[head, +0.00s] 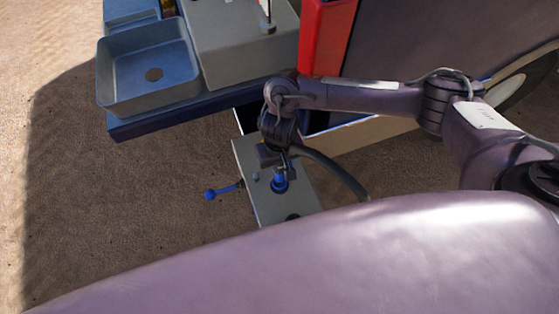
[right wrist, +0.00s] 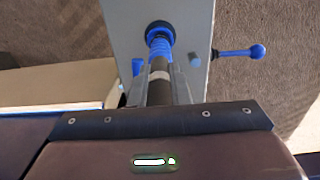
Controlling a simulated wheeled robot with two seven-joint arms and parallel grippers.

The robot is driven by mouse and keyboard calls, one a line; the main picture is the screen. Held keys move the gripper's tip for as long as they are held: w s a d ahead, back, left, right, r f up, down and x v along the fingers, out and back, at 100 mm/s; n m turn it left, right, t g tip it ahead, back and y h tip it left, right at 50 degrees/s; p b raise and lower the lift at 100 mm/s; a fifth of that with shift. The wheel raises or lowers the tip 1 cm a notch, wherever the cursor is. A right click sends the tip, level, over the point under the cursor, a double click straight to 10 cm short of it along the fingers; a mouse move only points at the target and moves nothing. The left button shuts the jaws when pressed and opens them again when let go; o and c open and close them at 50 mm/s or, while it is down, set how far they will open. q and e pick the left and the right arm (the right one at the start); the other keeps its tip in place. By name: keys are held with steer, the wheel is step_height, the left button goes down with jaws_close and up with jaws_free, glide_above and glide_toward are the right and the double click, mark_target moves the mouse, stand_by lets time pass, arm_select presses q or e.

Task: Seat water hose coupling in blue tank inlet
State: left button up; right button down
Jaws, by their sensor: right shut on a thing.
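The blue tank inlet (head: 280,187) is a blue ring with a dark base on top of a grey tank box (head: 256,205). It also shows in the right wrist view (right wrist: 158,29). My right gripper (head: 279,160) is just above the inlet, shut on the water hose coupling (right wrist: 160,66). The coupling's pale band and dark body show between the fingers, in line with the blue inlet. Its front end meets or overlaps blue ribbed parts, and I cannot tell how deep it sits. The dark hose (head: 335,169) curves away to the right. My left gripper is not in view.
A lever with a blue knob (head: 210,195) sticks out from the tank's left side. A grey-blue sink (head: 150,70) and a red panel (head: 325,35) stand behind. Sandy ground (head: 110,210) lies open at left. My own purple body fills the front.

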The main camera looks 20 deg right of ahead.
steer(key=shift+f+p, duration=0.35)
steer(key=shift+f, duration=0.6)
stand_by(0.8)
steer(key=c, duration=1.3)
jaws_free()
steer(key=shift+r, duration=0.1)
